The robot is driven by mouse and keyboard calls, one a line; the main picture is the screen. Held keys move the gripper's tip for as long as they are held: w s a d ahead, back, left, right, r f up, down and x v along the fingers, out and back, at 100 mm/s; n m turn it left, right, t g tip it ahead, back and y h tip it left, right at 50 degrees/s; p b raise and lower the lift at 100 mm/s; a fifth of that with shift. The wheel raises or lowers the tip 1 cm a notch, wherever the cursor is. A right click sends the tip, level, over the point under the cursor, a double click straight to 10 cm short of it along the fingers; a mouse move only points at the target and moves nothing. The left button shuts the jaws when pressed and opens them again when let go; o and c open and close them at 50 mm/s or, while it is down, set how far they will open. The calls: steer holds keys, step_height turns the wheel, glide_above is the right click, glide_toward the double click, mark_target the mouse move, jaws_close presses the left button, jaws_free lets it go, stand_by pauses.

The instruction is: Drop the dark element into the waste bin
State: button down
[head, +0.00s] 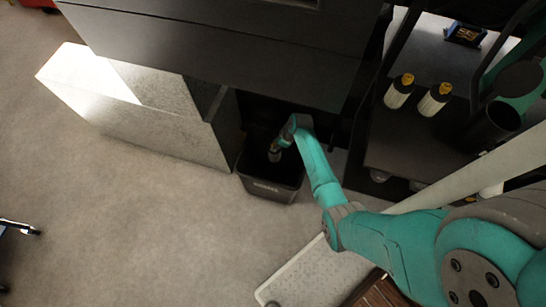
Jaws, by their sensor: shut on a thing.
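The waste bin (270,190) is a dark open box with pale lettering on its front, standing on the floor beside the dark cabinet. My gripper (274,155) points down over the bin's opening, at the end of my teal arm. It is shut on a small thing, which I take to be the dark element. That element is hard to make out against the dark inside of the bin. I cannot tell how far its lower end is from the bin's rim or floor.
A large dark cabinet (220,50) overhangs behind the bin, with a grey speckled panel (150,125) to its left. Two pale cylinders with yellow tops (398,92) (435,100) stand on a dark shelf at right. A pale tray (315,275) lies below.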

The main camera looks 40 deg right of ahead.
steer(key=c, duration=0.8)
jaws_free()
steer(key=v, duration=1.2)
